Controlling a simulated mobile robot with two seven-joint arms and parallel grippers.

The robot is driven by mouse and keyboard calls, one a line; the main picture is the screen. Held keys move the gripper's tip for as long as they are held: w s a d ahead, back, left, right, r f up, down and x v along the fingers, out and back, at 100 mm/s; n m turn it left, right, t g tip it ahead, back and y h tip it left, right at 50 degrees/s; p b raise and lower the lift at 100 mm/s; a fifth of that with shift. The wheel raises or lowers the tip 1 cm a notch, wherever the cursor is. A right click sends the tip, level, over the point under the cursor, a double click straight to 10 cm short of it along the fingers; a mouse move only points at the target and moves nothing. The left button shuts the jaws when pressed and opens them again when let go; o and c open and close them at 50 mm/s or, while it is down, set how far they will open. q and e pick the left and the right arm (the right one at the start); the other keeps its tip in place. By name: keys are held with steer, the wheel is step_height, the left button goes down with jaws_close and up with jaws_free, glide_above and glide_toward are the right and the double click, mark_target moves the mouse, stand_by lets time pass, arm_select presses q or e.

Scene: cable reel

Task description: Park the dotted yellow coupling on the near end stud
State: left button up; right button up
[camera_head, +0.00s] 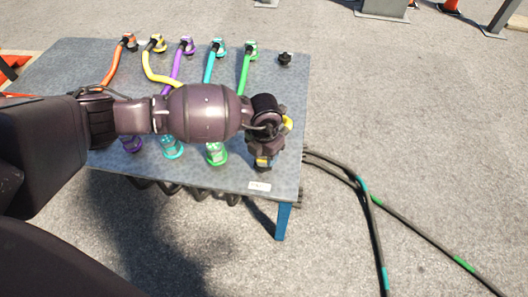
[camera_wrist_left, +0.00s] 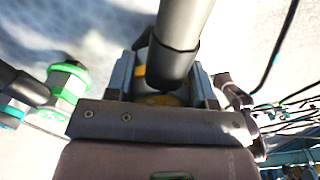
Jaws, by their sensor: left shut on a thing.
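My left gripper (camera_head: 264,160) is over the near right corner of the table, pointing down. It is shut on the yellow coupling, of which only small yellow patches show around the jaws. In the left wrist view the yellow coupling (camera_wrist_left: 160,99) sits between the jaws of the gripper (camera_wrist_left: 160,85), with a thick dark sleeve across it. Its dots cannot be made out. The near end stud is not visible; the gripper covers that corner, so I cannot tell whether the coupling touches it. My right gripper is out of view.
The grey table (camera_head: 70,62) has orange, yellow, purple, cyan and green hoses along it. A green coupling (camera_head: 216,154) stands left of the gripper; it also shows in the left wrist view (camera_wrist_left: 68,82). A black stud (camera_head: 285,59) is at the far right. Black cables (camera_head: 375,200) lie on the ground.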

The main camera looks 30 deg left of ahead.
arm_select(q)
steer(key=shift+r, duration=0.1)
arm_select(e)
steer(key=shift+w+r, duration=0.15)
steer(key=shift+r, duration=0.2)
arm_select(q)
steer(key=shift+f, duration=0.55)
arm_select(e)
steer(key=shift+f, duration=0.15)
arm_select(q)
steer(key=o, duration=1.1)
step_height(320, 180, up, 9)
steer(key=p, duration=0.3)
steer(key=shift+w+r+p, duration=0.1)
steer(key=shift+p, duration=0.3)
steer(key=shift+r+p, duration=0.3)
steer(key=shift+r, duration=0.5)
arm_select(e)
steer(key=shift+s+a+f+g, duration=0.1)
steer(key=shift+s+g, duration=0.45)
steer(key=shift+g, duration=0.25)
